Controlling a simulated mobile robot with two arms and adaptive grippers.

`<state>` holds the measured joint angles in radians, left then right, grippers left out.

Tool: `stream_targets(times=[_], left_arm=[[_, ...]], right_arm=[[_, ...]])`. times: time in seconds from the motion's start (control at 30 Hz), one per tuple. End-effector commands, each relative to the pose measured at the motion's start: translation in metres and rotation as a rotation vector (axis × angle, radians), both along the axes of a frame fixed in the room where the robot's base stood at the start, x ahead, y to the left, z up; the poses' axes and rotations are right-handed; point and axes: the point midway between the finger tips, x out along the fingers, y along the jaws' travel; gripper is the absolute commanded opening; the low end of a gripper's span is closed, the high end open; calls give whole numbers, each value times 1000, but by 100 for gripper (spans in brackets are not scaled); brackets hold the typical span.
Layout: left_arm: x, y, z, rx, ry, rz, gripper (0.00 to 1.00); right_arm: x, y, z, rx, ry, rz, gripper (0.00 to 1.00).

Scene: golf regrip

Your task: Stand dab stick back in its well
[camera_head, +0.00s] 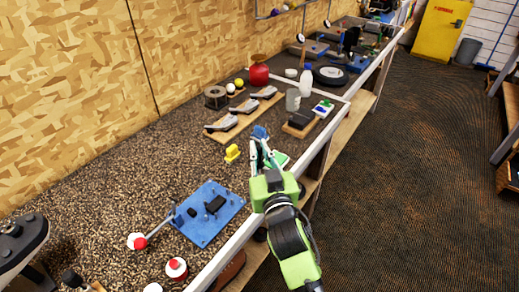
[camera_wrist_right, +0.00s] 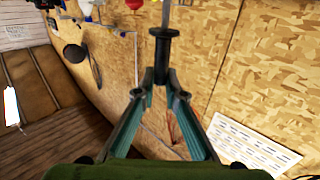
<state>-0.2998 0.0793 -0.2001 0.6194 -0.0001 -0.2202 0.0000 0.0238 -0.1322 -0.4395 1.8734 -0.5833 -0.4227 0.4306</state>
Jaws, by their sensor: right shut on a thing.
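My right gripper (camera_head: 262,150) reaches over the bench's front edge, fingers pointing toward the back. In the wrist view, the right gripper (camera_wrist_right: 154,90) is shut on a black, spool-ended piece with a thin shaft, which I take as the dab stick (camera_wrist_right: 163,50). The fingers hide its lower part. In the head view the stick is not clear; a small blue piece (camera_head: 260,131) shows by the fingertips, and I cannot tell whether it is held. I cannot make out the well for certain. My left gripper is not in view.
A blue plate (camera_head: 208,230) with a black block lies nearer on the bench. A red-and-white container (camera_head: 177,268) stands at the front. A yellow piece (camera_head: 232,153) sits left of the gripper. A grey cup (camera_head: 293,100) and white bottle (camera_head: 306,82) stand farther back.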

Motion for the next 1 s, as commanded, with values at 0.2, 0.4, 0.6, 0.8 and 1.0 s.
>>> stream_targets(times=[0.2,0.4,0.6,0.8,1.0], left_arm=[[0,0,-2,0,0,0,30],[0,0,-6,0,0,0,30],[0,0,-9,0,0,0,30],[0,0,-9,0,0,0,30],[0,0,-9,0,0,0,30]], right_arm=[[0,0,-2,0,0,0,0],[0,0,-9,1,0,0,0],[0,0,-13,1,-1,0,0],[0,0,-13,0,-1,0,0],[0,0,-13,0,-1,0,0]])
